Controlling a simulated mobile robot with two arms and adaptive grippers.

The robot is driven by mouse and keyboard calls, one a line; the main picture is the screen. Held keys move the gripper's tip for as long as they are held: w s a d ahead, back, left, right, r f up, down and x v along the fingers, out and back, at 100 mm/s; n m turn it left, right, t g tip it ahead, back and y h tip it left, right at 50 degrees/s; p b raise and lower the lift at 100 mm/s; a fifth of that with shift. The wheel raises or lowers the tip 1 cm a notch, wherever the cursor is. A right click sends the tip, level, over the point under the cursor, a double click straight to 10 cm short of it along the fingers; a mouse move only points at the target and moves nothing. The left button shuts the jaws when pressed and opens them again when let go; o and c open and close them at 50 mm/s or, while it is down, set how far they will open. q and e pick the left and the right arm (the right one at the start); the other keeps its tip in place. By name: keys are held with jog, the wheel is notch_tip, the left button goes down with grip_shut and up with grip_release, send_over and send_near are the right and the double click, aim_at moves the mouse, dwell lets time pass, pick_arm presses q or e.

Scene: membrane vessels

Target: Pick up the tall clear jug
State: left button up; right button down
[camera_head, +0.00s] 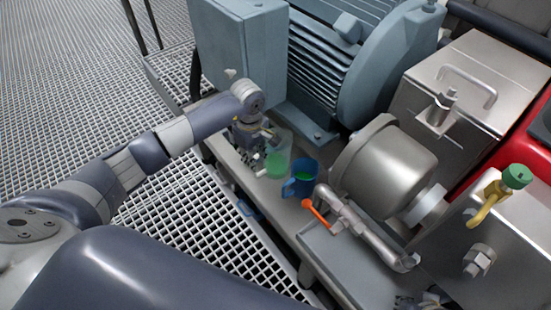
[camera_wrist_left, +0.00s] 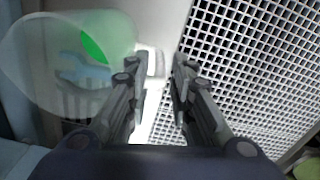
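The tall clear jug (camera_head: 279,158) stands on the grey machine base, with green showing inside its lower part. It fills the upper left of the left wrist view (camera_wrist_left: 60,50), seen from above. My left gripper (camera_head: 261,152) is close against the jug's left side in the head view. In the left wrist view its two fingers (camera_wrist_left: 158,72) are apart. A pale piece, apparently the jug's handle (camera_wrist_left: 154,60), shows at the gap between them; I cannot tell whether they touch it. Dark parts, possibly my right gripper (camera_head: 425,301), show at the head view's bottom edge, too cropped to read.
A blue jug (camera_head: 301,179) with green inside stands just right of the clear jug. The large motor (camera_head: 345,60) rises behind. Open grating (camera_head: 190,215) lies left of the base.

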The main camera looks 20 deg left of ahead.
pick_arm(q)
jog(key=shift+f, duration=0.5)
jog(key=f, duration=0.1)
jog(key=f+b, duration=0.1)
jog(key=shift+a+f, duration=0.2)
jog(key=shift+f, duration=1.1)
pick_arm(e)
jog(key=w, duration=0.1)
jog(key=w+t, duration=0.1)
jog(key=w, duration=0.1)
jog(key=shift+a+f, duration=0.15)
jog(key=shift+a, duration=0.25)
pick_arm(q)
jog(key=shift+c, duration=0.2)
jog(key=shift+w+r, duration=0.1)
grip_shut()
